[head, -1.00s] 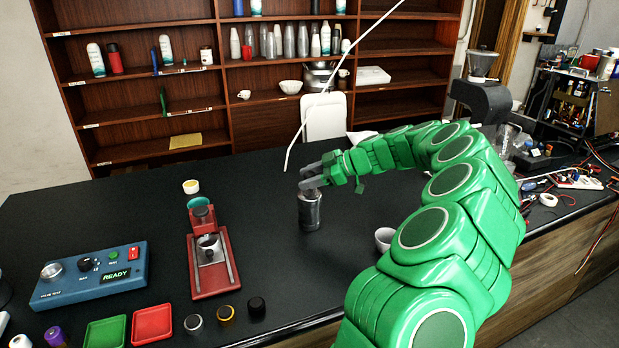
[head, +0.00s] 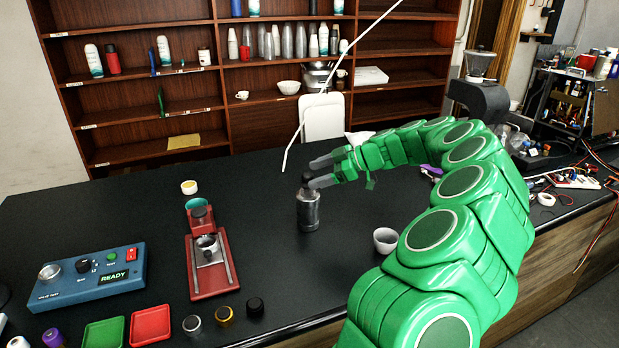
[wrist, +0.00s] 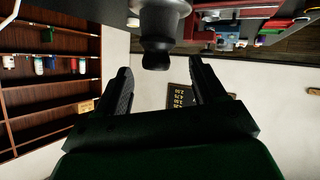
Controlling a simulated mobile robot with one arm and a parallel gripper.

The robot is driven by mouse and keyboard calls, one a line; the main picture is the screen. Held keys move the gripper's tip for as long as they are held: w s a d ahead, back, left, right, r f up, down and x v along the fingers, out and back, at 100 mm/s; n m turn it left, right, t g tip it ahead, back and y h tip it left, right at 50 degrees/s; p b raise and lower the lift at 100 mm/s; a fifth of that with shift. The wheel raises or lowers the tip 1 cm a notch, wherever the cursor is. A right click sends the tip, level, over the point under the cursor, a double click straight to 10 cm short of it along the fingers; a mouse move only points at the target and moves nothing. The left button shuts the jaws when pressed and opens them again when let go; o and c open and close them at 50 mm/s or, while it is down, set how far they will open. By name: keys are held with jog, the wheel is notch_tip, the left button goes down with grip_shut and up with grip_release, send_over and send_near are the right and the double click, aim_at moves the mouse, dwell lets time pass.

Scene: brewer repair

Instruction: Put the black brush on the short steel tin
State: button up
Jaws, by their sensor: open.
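The short steel tin (head: 308,212) stands upright on the black counter. A small dark piece, which appears to be the black brush (head: 306,181), stands upright on its top. In the wrist view the black brush (wrist: 155,52) shows at the top, against the grey metal of the tin (wrist: 165,5). My gripper (head: 315,175) is open beside the brush, to its right, at about the height of the tin's top. In the wrist view its two fingers (wrist: 160,75) are apart, with nothing held between them, and the brush is just past the tips.
A red press stand (head: 209,265) is left of the tin, and a blue test box (head: 88,277) farther left. A small pale cup (head: 385,240) stands to the right, near my arm. A thin white rod (head: 330,85) slants behind. Counter around the tin is clear.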

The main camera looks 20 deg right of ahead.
jog(key=v, duration=0.8)
jog(key=shift+d, duration=0.2)
